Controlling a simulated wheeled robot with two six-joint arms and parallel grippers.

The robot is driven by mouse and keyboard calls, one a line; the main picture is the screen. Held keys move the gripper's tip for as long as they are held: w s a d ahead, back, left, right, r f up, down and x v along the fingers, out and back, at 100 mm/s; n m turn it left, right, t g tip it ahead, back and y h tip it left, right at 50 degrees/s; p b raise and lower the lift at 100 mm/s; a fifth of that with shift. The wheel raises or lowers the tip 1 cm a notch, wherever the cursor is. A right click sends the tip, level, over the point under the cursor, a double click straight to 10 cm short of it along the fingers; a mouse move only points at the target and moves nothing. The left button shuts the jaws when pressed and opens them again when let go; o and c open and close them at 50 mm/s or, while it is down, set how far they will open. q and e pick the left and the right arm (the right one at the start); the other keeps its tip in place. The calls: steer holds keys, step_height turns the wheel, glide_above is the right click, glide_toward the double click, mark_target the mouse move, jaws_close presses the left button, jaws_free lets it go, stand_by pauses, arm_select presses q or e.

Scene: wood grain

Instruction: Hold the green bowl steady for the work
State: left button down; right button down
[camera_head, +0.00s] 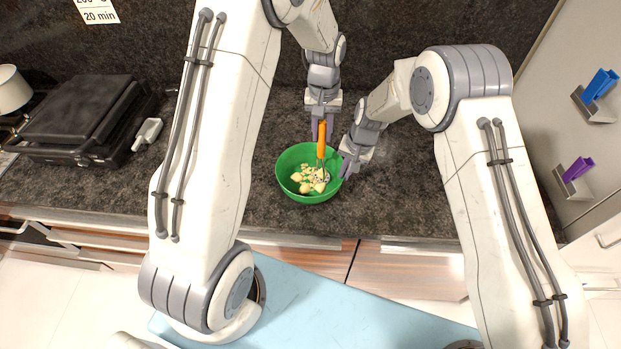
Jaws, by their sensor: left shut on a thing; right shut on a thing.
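The green bowl (311,197) stands upright on the dark countertop and holds several pale yellow chunks (308,179). My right gripper (346,169) is shut on the bowl's right rim. My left gripper (321,134) is above the bowl's far side, shut on the orange handle (322,142) of a tool. The tool's lower end reaches down into the bowl among the chunks. The gripper fingers are small in this view, and the exact contact on the rim is partly hidden.
A black appliance (75,112) and a small white-and-grey item (147,133) are at the left on the countertop (400,200). The counter is clear right of the bowl.

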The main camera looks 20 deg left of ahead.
mark_target(322, 123)
arm_select(q)
steer(key=shift+f, duration=0.15)
stand_by(0.7)
steer(key=shift+r, duration=1.85)
steer(key=shift+s+d+r, duration=0.15)
steer(key=shift+s, duration=0.8)
steer(key=shift+s+d+r, duration=0.1)
steer(key=shift+s, duration=0.85)
steer(key=shift+f, duration=0.1)
steer(key=shift+f, duration=1.9)
steer(key=shift+f, duration=0.1)
